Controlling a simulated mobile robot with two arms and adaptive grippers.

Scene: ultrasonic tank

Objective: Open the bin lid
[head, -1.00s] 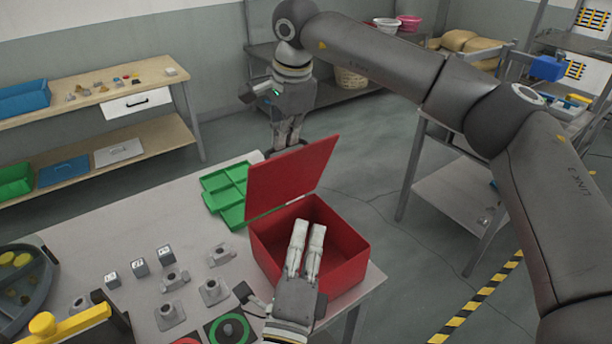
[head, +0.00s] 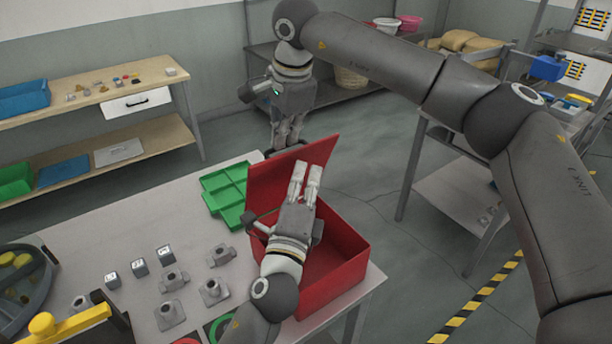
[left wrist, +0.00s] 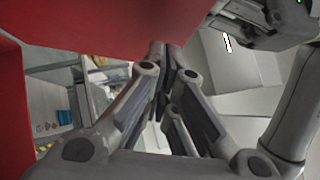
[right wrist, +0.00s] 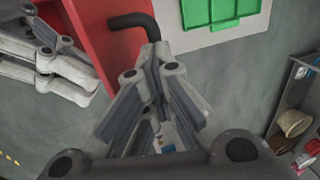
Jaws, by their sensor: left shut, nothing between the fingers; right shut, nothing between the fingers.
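The red bin (head: 345,283) stands at the right corner of the table. Its red lid (head: 268,182) is raised, standing steeply up at the bin's far left side. My left gripper (head: 306,168) is shut and empty, above the bin opening with its fingertips in front of the lid's inner face. In the left wrist view the lid (left wrist: 110,25) fills the top, close to the fingertips. My right gripper (head: 287,146) is shut and empty behind the lid. In the right wrist view a black handle (right wrist: 132,20) on the red lid is just beyond its fingertips.
A green divided tray (head: 226,195) lies left of the lid. Several grey fixtures (head: 213,291) and small blocks (head: 139,267) stand on the table (head: 100,235). A workbench (head: 150,98) stands at the far left.

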